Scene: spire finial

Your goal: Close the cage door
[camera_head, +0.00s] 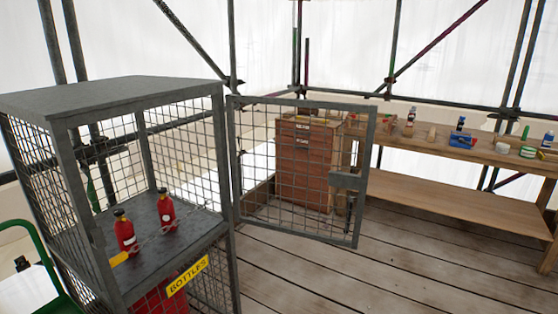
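The grey mesh cage (140,84) stands at the left, its front open. Its mesh door (302,108) is hinged at the cage's right front post and swung wide open to the right. A latch box (346,181) sits on the door's free edge, with a dark piece hanging below it. Two red bottles (126,232) (167,210) stand upright on the cage's upper shelf. A chain lies across the shelf near them, with a yellow item (118,259) at its left end. Neither gripper shows.
A wooden workbench (460,200) with several small tools and items runs along the right. A reddish-brown wooden chest (305,160) stands behind the door. A green tubular frame (35,245) is at lower left. The plank floor (370,275) before the door is clear.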

